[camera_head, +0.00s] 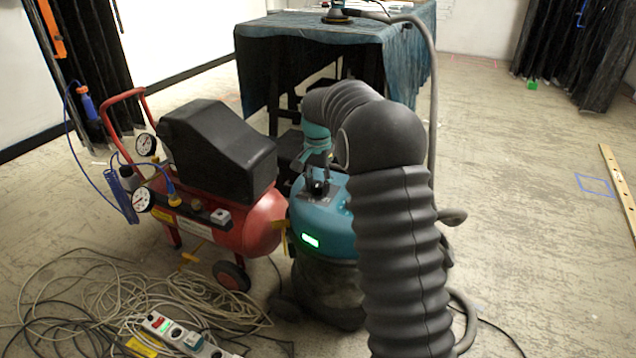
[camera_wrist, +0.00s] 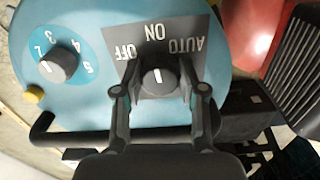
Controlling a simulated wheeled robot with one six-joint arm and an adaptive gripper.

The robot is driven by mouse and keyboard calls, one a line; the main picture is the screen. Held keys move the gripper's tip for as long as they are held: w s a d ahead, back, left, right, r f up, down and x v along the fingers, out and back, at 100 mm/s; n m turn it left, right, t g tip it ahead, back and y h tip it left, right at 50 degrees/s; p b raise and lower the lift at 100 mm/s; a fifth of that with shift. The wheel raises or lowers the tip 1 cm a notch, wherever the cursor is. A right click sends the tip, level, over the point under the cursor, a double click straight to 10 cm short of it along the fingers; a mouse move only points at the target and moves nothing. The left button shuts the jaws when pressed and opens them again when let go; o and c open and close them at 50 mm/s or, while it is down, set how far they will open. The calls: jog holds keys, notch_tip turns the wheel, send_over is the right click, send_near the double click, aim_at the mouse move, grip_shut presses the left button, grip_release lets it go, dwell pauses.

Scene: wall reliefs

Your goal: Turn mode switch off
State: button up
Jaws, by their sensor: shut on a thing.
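The mode switch (camera_wrist: 158,82) is a dark round knob with a white mark, on a grey plate reading AUTO, ON and OFF, upside down in the wrist view. The white mark points up in the picture, toward ON; OFF is to its left and AUTO to its right. My gripper (camera_wrist: 161,88) is shut on the knob, one finger at each side.
A black handle (camera_wrist: 75,137) runs along the vacuum's edge. A red compressor (camera_head: 262,222) stands close by on the left, with loose cables (camera_head: 110,300) on the floor.

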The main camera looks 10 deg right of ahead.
aim_at(318, 184)
jog(key=n+p, duration=0.3)
jog(key=n, duration=0.2)
jog(key=shift+d+r, duration=0.1)
jog(key=n+p, duration=0.2)
jog(key=n, duration=0.3)
jog(key=shift+n, duration=0.4)
jog(key=shift+n+p, duration=0.3)
jog(key=o, duration=1.1)
jog(key=shift+o, duration=0.2)
notch_tip(318, 184, up, 12)
